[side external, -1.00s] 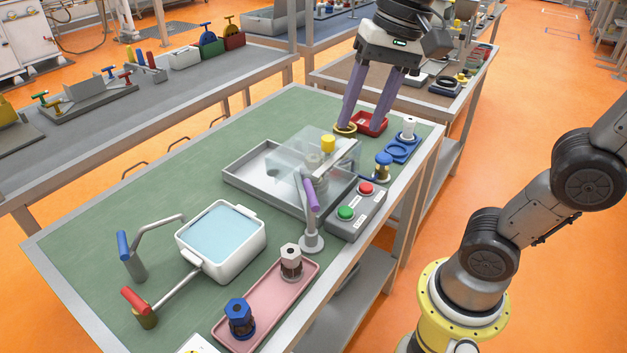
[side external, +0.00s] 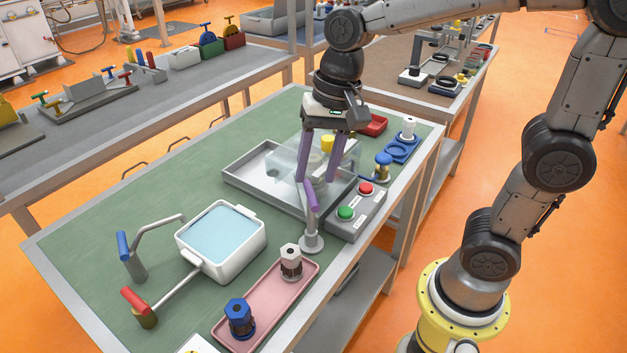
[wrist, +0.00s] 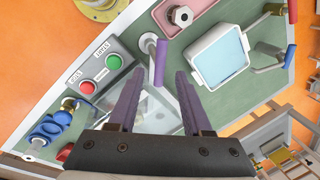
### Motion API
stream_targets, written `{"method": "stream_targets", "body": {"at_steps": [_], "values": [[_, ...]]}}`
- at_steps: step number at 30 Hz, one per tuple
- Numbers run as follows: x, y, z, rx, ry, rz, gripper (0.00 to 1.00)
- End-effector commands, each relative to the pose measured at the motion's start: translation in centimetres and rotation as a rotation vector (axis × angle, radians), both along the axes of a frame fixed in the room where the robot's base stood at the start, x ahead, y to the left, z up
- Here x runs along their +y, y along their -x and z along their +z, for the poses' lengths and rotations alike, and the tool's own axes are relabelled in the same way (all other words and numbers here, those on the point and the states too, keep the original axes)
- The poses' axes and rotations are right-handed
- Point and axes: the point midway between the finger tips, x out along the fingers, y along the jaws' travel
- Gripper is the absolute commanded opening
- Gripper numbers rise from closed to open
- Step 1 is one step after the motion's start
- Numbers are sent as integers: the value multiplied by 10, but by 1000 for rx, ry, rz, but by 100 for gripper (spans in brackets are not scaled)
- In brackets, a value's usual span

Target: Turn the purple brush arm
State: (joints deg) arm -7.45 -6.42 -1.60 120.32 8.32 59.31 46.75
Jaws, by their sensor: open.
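The purple brush arm (side external: 311,194) has a purple handle on a grey post with a round base, at the right front of the grey tray. It also shows in the wrist view (wrist: 160,62), ahead of my fingertips and between their lines. My gripper (side external: 322,181) has long purple fingers and is open and empty. In the side view its fingers hang over the clear cover, near the purple handle. In the wrist view my gripper (wrist: 158,74) points toward the handle, which looks clear of both fingers; their exact distance I cannot tell.
A button box (side external: 355,208) with green and red buttons stands right of the post. A clear cover (side external: 288,165) sits over the grey tray (side external: 240,178). A white basin (side external: 250,245), red and blue handles, and a pink tray (side external: 262,315) with two bolts lie in front.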

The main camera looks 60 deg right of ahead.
Motion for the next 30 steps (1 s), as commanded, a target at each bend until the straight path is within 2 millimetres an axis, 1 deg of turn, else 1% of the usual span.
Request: {"method": "stream_targets", "body": {"at_steps": [1,3,7,11,18,26,27,30], "values": [[1,0,-8,3,1,1,49],[3,-2,-17,4,0,2,49],[4,-3,-27,1,0,1,49],[5,-4,-31,0,0,1,49],[5,-4,-31,-1,1,1,49],[5,-4,-31,-1,0,0,3],[5,-4,-31,-1,0,0,0],[4,-4,-31,-1,0,0,0]]}}
